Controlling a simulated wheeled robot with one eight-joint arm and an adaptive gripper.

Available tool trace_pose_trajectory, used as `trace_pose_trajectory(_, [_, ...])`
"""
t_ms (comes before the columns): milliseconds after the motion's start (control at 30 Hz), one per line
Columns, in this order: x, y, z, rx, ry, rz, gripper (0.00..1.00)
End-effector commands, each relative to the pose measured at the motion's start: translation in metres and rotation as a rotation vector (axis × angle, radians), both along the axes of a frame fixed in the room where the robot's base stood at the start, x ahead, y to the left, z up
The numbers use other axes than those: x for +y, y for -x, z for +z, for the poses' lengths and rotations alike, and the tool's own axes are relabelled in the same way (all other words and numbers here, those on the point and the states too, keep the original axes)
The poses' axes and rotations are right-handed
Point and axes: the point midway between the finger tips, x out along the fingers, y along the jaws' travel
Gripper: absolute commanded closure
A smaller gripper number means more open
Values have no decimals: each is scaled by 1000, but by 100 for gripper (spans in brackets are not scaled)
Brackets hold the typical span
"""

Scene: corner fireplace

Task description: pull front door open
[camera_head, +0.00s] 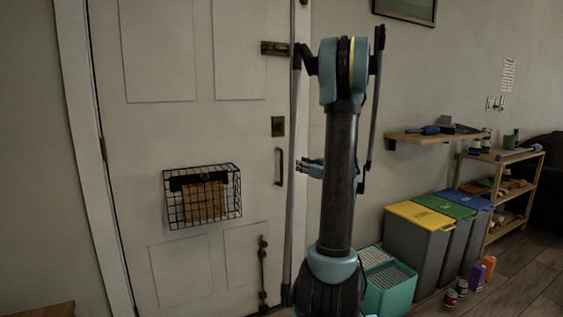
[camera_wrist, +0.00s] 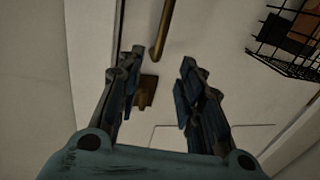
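The white front door (camera_head: 160,130) fills the left of the head view and looks shut. Its vertical brass handle (camera_head: 279,166) is near the right edge, below a dark brass lock plate (camera_head: 277,126). My gripper (camera_head: 303,166) is just right of the handle, partly hidden by my arm. In the wrist view, my gripper (camera_wrist: 158,72) is open, with nothing held. The handle (camera_wrist: 163,32) shows beyond the fingertips, and the lock plate (camera_wrist: 147,92) shows between the fingers. I see no contact with the handle.
A wire basket (camera_head: 202,197) hangs on the door, left of the handle. A latch (camera_head: 275,48) is above and a bolt (camera_head: 263,265) below. Bins (camera_head: 420,240), a teal crate (camera_head: 390,285) and a shelf rack (camera_head: 505,165) stand right of my arm.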

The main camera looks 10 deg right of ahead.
Motion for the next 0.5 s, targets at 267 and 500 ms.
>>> trace_pose_trajectory(267, [26,-44,0,1,0,3,66])
trace_pose_trajectory(500, [47,-80,0,1,0,3,66])
